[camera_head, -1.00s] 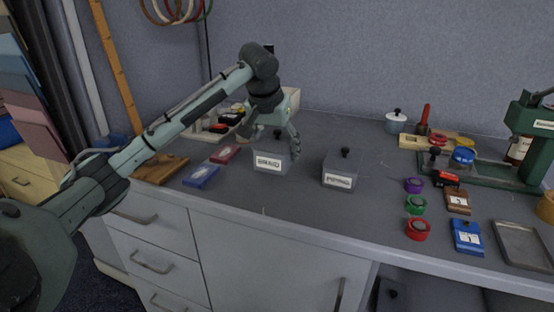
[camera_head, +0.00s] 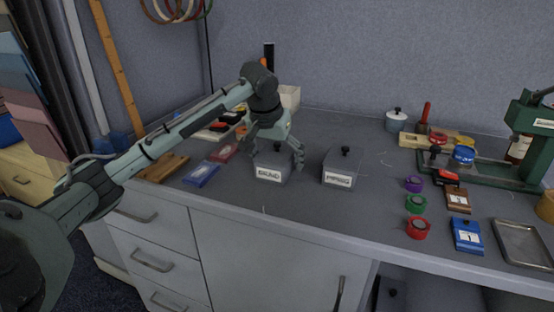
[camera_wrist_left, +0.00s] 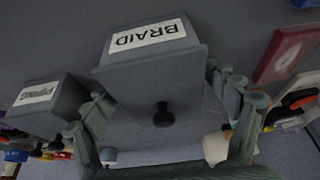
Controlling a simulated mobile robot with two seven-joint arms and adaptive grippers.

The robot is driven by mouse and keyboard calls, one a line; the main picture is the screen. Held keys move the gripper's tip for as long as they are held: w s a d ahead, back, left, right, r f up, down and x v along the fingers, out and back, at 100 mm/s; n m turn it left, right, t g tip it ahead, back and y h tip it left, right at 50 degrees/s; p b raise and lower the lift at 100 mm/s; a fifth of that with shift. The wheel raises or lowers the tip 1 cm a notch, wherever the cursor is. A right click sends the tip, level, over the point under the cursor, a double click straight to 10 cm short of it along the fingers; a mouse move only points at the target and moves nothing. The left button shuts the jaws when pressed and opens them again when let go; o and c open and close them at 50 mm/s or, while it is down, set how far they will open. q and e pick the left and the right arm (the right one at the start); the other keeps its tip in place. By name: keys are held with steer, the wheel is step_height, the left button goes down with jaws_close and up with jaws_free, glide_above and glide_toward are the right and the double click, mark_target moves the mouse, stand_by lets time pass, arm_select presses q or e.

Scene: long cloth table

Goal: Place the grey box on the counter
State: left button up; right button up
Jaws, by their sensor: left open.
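A grey box labelled BRAID (camera_head: 270,174) sits upright on the dark grey counter (camera_head: 240,205), left of a second grey box labelled PIPING (camera_head: 338,176). My left gripper (camera_head: 278,156) is over the BRAID box, open, with its fingers on either side of the lid. In the left wrist view the BRAID box (camera_wrist_left: 150,75) with its black knob lies between the spread fingers of the gripper (camera_wrist_left: 163,108); whether they touch it is unclear. The PIPING box (camera_wrist_left: 40,100) is at the left there. My right gripper is not in view.
A blue box (camera_head: 201,175) and a red box (camera_head: 223,152) lie left of the BRAID box. Coloured rolls (camera_head: 416,203), a blue packet (camera_head: 467,236), a metal tray (camera_head: 523,244) and a green press (camera_head: 528,125) stand to the right. The counter's front strip is clear.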

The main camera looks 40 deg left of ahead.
arm_select(q)
steer(key=v, duration=1.1)
steer(key=shift+s+r, duration=0.15)
steer(key=shift+r, duration=0.15)
steer(key=shift+s+d+r, duration=0.1)
steer(key=shift+s+r, duration=0.05)
steer(key=shift+r, duration=0.15)
